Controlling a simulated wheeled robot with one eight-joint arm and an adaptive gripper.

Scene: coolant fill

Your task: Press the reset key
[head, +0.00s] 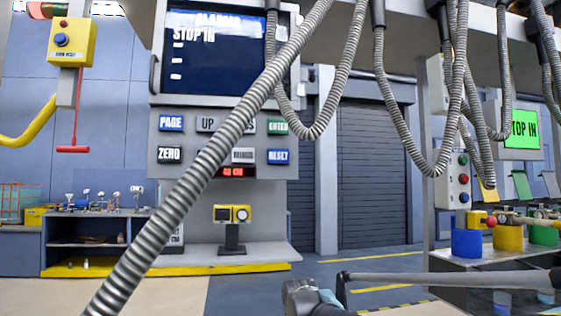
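The reset key (279,157) is a blue key with white lettering at the lower right of the key panel (180,182) in the head view. It sits below the green ENTER key (277,127). Nothing covers it, and nothing of mine touches it. A grey part with a light blue patch shows at the bottom edge, right of centre, and seems to be the end of my arm. It is well below and apart from the key. I cannot make out fingertips or whether my gripper is open or shut.
A ribbed grey hose (180,190) crosses diagonally in front of the panel, partly hiding the middle keys. More hoses hang at the right. The screen (215,65) is above the keys. A yellow gauge (232,214) stands on the ledge below.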

